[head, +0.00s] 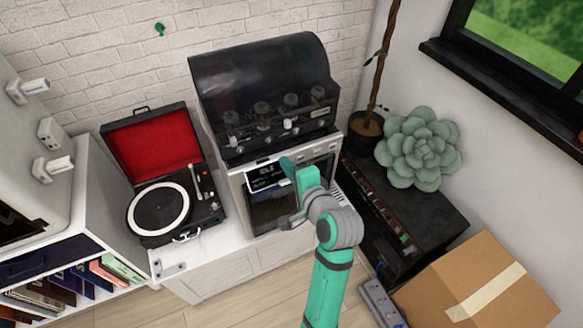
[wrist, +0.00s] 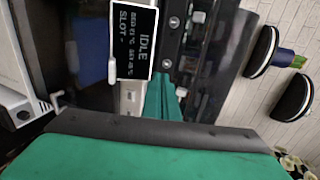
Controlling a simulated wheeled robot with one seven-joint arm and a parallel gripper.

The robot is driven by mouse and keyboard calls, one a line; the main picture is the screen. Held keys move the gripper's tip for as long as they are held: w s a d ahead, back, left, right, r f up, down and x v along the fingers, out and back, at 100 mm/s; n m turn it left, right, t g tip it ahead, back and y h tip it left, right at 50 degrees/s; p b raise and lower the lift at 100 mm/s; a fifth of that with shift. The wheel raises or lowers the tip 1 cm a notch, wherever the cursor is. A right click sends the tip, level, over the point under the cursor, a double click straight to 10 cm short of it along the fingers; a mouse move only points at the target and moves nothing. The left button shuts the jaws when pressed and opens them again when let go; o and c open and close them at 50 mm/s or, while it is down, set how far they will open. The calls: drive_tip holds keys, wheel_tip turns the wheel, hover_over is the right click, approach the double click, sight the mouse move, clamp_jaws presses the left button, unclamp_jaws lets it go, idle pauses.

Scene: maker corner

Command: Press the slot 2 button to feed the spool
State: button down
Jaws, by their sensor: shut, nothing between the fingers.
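A white printer (head: 238,195) with a dark door stands on the low cabinet, with a black spool box (head: 262,78) on top. Its tilted screen (head: 266,176) reads IDLE; in the wrist view the screen (wrist: 133,40) also shows SLOT with a dash. Small round buttons lie on the dark strip beside it, one here (wrist: 174,22) and one nearer my fingers (wrist: 166,64). I cannot read which is slot 2. My teal gripper (head: 288,163) is shut and empty, just right of the screen. Its fingertips (wrist: 166,92) are close to the strip; contact is unclear.
A red-lined record player (head: 165,208) stands left of the printer. A dark cabinet (head: 440,215) with a succulent (head: 418,150) and a potted trunk is right. A cardboard box (head: 480,290) sits at the lower right. Bare floor shows in front.

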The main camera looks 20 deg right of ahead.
approach(269, 140)
drive_tip(key=x, duration=0.5)
drive_tip(key=shift+f, duration=0.45)
drive_tip(key=shift+w, duration=0.55)
drive_tip(key=shift+w, duration=0.1)
drive_tip(key=shift+w, duration=0.3)
drive_tip(key=shift+w+r, duration=0.15)
drive_tip(key=shift+w, duration=0.2)
drive_tip(key=shift+a, duration=0.1)
